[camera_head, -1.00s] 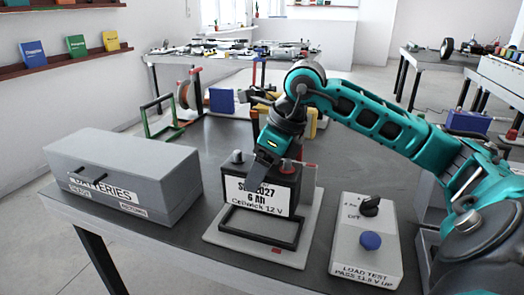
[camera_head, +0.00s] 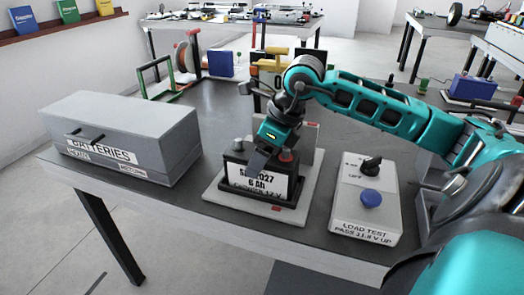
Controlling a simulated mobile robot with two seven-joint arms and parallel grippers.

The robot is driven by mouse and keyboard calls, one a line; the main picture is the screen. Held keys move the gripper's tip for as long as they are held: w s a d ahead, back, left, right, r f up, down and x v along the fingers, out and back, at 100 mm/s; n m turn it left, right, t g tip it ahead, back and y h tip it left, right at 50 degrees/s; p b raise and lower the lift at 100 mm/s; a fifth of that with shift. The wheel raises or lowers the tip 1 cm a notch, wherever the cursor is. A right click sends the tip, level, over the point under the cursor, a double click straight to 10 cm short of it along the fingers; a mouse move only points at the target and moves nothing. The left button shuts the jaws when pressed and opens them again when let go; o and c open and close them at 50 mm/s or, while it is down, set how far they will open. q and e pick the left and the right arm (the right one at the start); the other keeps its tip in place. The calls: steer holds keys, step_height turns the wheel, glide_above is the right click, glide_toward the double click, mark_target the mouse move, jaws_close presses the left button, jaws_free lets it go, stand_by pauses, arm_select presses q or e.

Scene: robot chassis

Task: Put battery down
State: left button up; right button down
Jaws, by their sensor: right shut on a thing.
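The battery (camera_head: 256,182) is a black block with a white label, a red terminal cap at right and a grey one at left. It sits low in the black frame of a pale grey test stand (camera_head: 306,200), and the frame bar crosses the bottom of its label. I cannot tell if its underside touches the base. My right gripper (camera_head: 260,158) comes down from above and is shut on the battery's top between the terminals. My left gripper is out of view.
A grey batteries box (camera_head: 125,125) stands at left. A load test box (camera_head: 366,200) with a black knob and blue button stands close at right. A green frame (camera_head: 158,80), a blue block (camera_head: 221,64) and a yellow item (camera_head: 270,60) stand behind.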

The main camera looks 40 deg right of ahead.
steer(key=shift+w+r, duration=0.15)
steer(key=shift+r, duration=0.05)
steer(key=shift+c, duration=2.4)
jaws_free()
steer(key=shift+f, duration=0.3)
steer(key=o, duration=0.5)
steer(key=shift+c, duration=0.2)
steer(key=shift+r, duration=0.1)
steer(key=shift+s+r, duration=0.2)
steer(key=b+v, duration=0.1)
steer(key=v, duration=1)
steer(key=shift+s+r+b, duration=0.15)
steer(key=shift+r+b, duration=0.15)
steer(key=shift+r, duration=0.1)
